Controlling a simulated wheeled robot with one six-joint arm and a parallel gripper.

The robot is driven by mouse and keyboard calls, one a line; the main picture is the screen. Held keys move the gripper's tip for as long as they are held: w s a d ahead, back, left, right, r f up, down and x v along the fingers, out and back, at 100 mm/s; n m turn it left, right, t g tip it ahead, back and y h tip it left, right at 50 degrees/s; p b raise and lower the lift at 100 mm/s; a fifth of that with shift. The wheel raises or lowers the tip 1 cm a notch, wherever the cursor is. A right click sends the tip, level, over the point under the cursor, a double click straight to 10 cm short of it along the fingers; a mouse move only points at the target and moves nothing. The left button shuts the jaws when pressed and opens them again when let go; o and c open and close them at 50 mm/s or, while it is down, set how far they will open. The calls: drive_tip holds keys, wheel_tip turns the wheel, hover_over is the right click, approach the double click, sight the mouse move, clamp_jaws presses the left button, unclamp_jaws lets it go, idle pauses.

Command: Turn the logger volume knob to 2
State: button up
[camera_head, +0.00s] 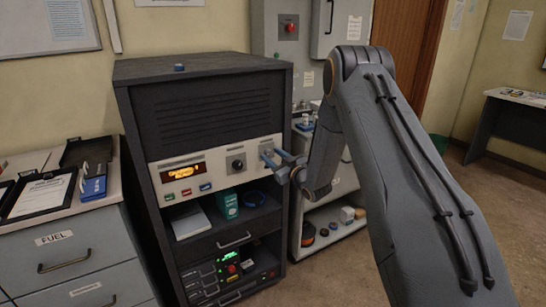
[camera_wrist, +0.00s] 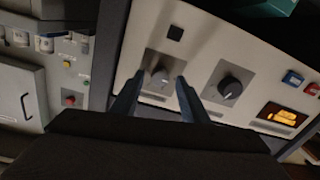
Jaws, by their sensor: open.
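The console's light front panel (camera_head: 215,167) carries two rotary knobs. A black knob (camera_head: 238,164) sits near its middle and also shows in the wrist view (camera_wrist: 230,87). A pale grey knob (camera_wrist: 160,76) on a square plate lies to its left in the wrist view; in the head view my gripper hides it. I cannot read which label names the logger volume knob, nor its scale. My gripper (camera_head: 269,158) is open at the panel's right end. In the wrist view its fingertips (camera_wrist: 159,80) stand either side of the pale knob; whether they touch it is unclear.
An orange display (camera_head: 183,171) and several coloured buttons (camera_head: 187,191) are on the panel's left. A grey cabinet (camera_head: 290,60) with a red button stands behind at right.

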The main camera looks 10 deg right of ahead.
clamp_jaws()
drive_tip(key=shift+m, duration=0.4)
drive_tip(key=m+b, duration=0.1)
drive_tip(key=m, duration=0.3)
drive_tip(key=shift+b, duration=0.35)
drive_tip(key=m+b, duration=0.1)
drive_tip(key=m, duration=0.4)
drive_tip(key=shift+m, duration=0.3)
drive_tip(key=m, duration=0.3)
drive_tip(key=shift+f+m+t+b, duration=0.1)
drive_tip(key=shift+m+t+b, duration=0.2)
drive_tip(key=shift+m+t, duration=0.1)
drive_tip(key=m, duration=0.4)
drive_tip(key=shift+h, duration=0.3)
drive_tip(key=m, duration=0.6)
drive_tip(key=shift+h, duration=0.3)
drive_tip(key=shift+m, duration=0.3)
